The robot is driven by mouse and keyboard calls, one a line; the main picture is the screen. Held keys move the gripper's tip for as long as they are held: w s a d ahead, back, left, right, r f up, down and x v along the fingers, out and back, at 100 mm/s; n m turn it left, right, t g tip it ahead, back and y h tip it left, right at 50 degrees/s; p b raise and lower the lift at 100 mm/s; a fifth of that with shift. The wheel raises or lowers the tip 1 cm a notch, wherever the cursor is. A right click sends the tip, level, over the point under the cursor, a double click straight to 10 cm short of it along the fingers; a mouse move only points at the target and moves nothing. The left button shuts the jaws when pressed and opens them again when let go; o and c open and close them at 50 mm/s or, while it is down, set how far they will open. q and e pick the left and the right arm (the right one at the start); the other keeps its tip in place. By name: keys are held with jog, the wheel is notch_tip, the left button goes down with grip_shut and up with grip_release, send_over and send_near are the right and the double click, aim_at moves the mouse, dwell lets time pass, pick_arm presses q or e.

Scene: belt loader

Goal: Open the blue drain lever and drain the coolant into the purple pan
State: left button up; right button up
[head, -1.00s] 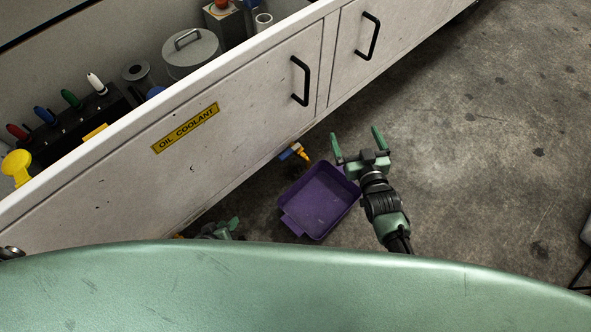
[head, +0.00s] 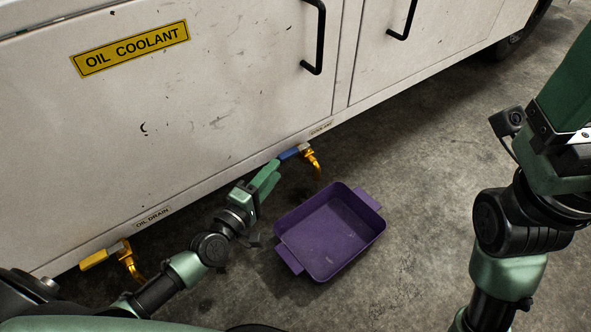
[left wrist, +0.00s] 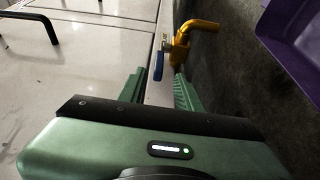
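The blue drain lever (head: 289,153) is on a brass valve (head: 312,160) low on the white cabinet's bottom edge. My left gripper (head: 268,178) is at the lever's near end. In the left wrist view its two fingers (left wrist: 160,84) are apart, and the blue lever (left wrist: 158,66) shows in the gap near the tips; I cannot tell if they touch it. The purple pan (head: 290,258) lies empty on the floor beside the spout; I cannot tell if it is directly below. My right gripper (head: 562,125) is at the right edge, partly cut off, its fingertips hidden.
A yellow lever on a second brass valve (head: 100,258), labelled OIL DRAIN, is at lower left. The cabinet (head: 220,90) has black door handles (head: 318,40). Concrete floor (head: 420,170) is clear to the right of the pan.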

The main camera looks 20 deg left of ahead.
aim_at(288, 153)
pick_arm(q)
jog(key=b+x, duration=0.1)
jog(key=x, duration=0.6)
jog(key=shift+w+d+r, duration=0.1)
jog(key=shift+w+d, duration=0.05)
jog(key=shift+w, duration=0.2)
grip_shut()
dwell(1.1)
